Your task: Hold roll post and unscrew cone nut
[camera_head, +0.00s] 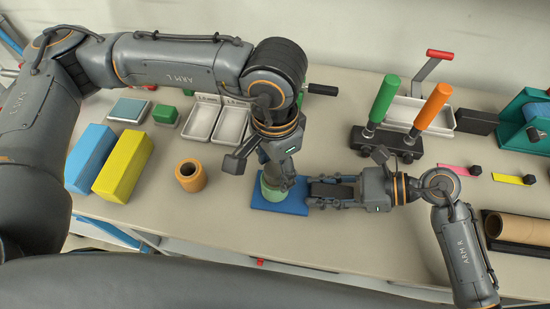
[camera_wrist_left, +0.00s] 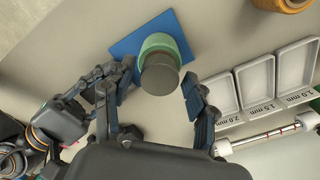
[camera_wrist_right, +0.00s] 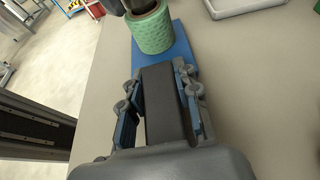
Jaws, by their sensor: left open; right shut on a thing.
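The roll post has a blue base plate (camera_head: 297,209) near the table's front edge, with a green roll (camera_head: 270,191) on it. A dark grey round cap, seemingly the cone nut (camera_wrist_left: 158,77), sits on top of the roll in the left wrist view; in the head view my left gripper hides it. My left gripper (camera_head: 276,178) is above the roll, pointing down, open, with its fingers on either side of the cap. My right gripper (camera_head: 316,190) lies low beside the roll and is shut on a dark bar (camera_wrist_right: 160,95) that meets the blue plate.
An orange-brown ring (camera_head: 190,176) stands left of the plate, with yellow (camera_head: 123,165) and blue (camera_head: 88,155) blocks further left. White trays (camera_head: 203,121) lie behind. A dark stand with green and orange handles (camera_head: 430,106) is back right. A cardboard roll (camera_head: 524,228) lies right.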

